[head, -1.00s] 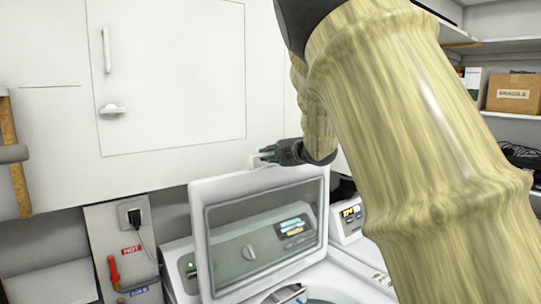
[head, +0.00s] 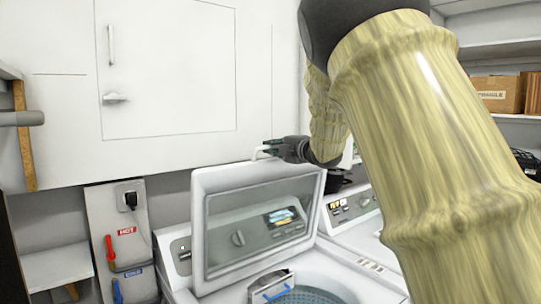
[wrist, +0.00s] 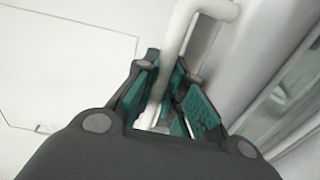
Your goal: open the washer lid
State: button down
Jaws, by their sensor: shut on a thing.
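The washer lid (head: 199,212) is a white frame with a glass window. It stands raised and steeply tilted above the washer, and the tub opening (head: 315,296) shows below it. A white bar handle (head: 259,152) sticks up from the lid's top edge; it also shows in the wrist view (wrist: 181,32). My gripper (head: 272,150) is at the lid's top edge, shut on the handle. In the wrist view the teal-padded fingers (wrist: 170,105) lie on both sides of the bar. My arm hides part of the area right of the lid.
A white wall cabinet (head: 170,75) is close behind the lid and gripper. A second machine with a control panel (head: 350,207) stands to the right. Shelves with a cardboard box (head: 497,95) are at the far right. Hot and cold valves (head: 112,250) are at left.

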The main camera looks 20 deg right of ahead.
jog(key=shift+s+d+f, duration=0.1)
jog(key=shift+s+d, duration=0.1)
jog(key=shift+s, duration=0.3)
jog(key=c, duration=1.5)
grip_release()
jog(key=v, duration=1.2)
jog(key=shift+f, duration=0.1)
jog(key=shift+w, duration=0.1)
